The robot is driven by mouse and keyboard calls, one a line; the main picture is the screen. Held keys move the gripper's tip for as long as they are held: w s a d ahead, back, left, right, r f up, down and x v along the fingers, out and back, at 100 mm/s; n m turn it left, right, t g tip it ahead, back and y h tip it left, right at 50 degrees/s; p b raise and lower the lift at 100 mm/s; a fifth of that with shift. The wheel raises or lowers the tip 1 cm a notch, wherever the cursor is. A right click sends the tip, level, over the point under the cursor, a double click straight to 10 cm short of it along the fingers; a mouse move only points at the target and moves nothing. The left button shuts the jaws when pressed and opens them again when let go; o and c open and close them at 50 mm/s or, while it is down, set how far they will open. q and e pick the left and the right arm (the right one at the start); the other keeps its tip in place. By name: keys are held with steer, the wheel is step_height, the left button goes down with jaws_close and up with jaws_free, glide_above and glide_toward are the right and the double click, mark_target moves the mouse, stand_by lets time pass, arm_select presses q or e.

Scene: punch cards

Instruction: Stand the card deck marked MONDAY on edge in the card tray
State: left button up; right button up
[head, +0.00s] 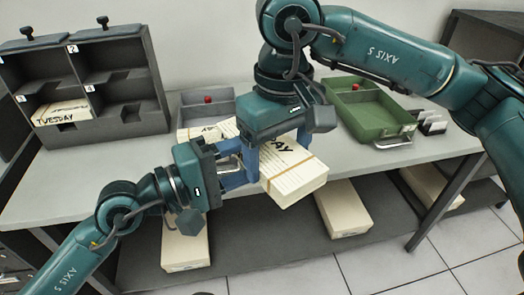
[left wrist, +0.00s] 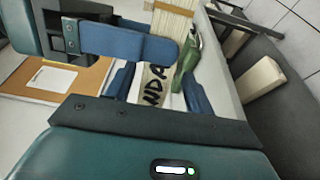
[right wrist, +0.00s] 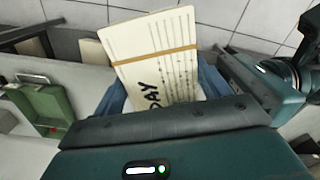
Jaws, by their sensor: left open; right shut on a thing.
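The held card deck (head: 297,183) is a thick cream block with an orange band. A green tray (head: 352,124) with a front handle and a grey tray (head: 222,107) stand behind; which is the card tray is unclear.
A dark pigeonhole rack (head: 90,128) at left holds a TUESDAY deck (head: 62,112). A small card holder (head: 431,124) stands right of the green tray. Cream boxes (head: 342,208) sit on the lower shelf.

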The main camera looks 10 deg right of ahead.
mark_target(263, 153)
arm_select(q)
steer(key=shift+x, duration=1.5)
steer(key=c, duration=0.6)
steer(key=shift+f, duration=0.25)
jaws_close()
arm_select(e)
steer(key=shift+r, duration=0.2)
steer(key=o, duration=1)
arm_select(q)
steer(key=shift+r, duration=0.25)
arm_select(e)
steer(key=o, duration=0.4)
steer(key=shift+f, duration=0.15)
steer(key=shift+o, duration=0.2)
